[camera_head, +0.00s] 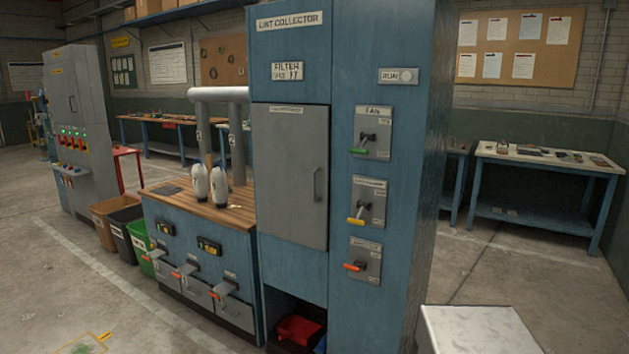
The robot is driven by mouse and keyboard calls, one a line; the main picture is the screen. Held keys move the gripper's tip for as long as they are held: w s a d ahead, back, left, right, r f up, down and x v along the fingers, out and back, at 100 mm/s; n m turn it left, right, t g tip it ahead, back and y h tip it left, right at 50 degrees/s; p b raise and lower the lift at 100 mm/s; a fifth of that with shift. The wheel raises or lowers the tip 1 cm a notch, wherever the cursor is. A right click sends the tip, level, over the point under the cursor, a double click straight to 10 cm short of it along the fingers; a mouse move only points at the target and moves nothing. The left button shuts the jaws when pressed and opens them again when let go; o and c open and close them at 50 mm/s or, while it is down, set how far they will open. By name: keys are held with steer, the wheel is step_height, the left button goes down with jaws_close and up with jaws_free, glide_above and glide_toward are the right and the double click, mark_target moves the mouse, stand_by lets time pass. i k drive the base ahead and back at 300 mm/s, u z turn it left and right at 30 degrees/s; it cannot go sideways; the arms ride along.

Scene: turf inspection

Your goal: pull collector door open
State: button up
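The blue lint collector cabinet (386,58) stands upright in the middle of the view, with a "LINT COLLECTOR" label at its top. Its grey collector door (288,178) looks shut, flush with the cabinet front. A vertical dark handle (318,185) sits near the door's right edge. To the right of the door are three switch plates, a fan switch (372,134) with a green-tipped lever, one with a yellow-tipped lever (368,203), and one with an orange-tipped lever (362,261). My gripper is not in this view.
A low blue unit (205,262) with a wooden top, two white bottles and several lower levers adjoins the cabinet on the left. Several bins (127,232) stand beyond it. A pale-topped block (478,330) is at bottom right. The floor in front is mostly clear.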

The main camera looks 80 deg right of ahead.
mark_target(291, 143)
steer(key=u, duration=0.05)
steer(key=k, duration=1)
steer(key=z, duration=0.5)
steer(key=i, duration=0.7)
steer(key=u, duration=0.05)
